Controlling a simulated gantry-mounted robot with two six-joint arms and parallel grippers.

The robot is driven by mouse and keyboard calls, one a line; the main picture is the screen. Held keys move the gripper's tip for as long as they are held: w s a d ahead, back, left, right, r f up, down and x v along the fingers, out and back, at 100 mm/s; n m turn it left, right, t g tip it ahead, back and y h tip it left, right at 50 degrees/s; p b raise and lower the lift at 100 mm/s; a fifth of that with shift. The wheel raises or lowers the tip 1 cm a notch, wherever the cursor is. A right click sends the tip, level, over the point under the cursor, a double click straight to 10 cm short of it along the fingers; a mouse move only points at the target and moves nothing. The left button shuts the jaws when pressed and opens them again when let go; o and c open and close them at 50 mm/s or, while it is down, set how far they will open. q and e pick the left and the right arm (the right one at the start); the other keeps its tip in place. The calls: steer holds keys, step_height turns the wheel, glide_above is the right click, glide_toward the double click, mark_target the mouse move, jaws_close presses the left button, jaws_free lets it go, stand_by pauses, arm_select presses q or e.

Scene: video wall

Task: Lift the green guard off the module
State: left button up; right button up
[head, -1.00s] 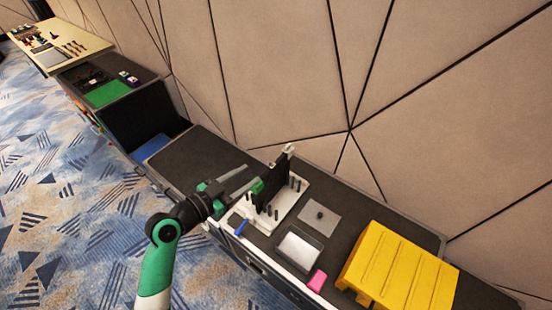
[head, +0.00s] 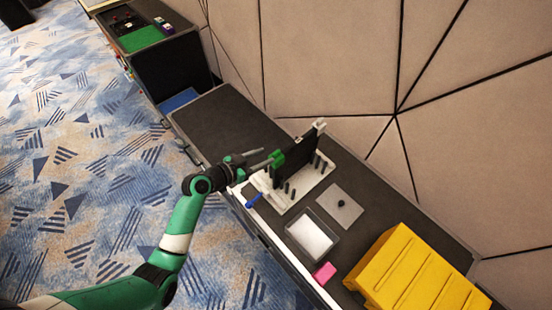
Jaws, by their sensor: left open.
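The green guard (head: 277,158) is a small green piece at the left upper edge of the module (head: 291,169), a dark upright panel. The module stands in a white fixture (head: 306,190) with several dark pegs. My left gripper (head: 264,158) comes in from the left and is open, its fingertips right at the guard. I cannot tell whether the fingers touch the guard or reach around it. My right gripper is not in view.
A blue-handled tool (head: 254,201) lies at the bench's front edge. A pale tray (head: 309,237), a grey plate (head: 340,207), a pink block (head: 324,271) and a yellow crate (head: 415,275) stand to the right. The dark bench top (head: 232,122) behind the gripper is clear.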

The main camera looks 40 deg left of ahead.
mark_target(275, 154)
arm_select(q)
steer(key=shift+b+x, duration=0.45)
steer(key=shift+x, duration=2.7)
steer(key=shift+d+f, duration=0.15)
steer(key=shift+d, duration=0.05)
steer(key=shift+s, duration=0.1)
steer(key=shift+c, duration=0.2)
jaws_close()
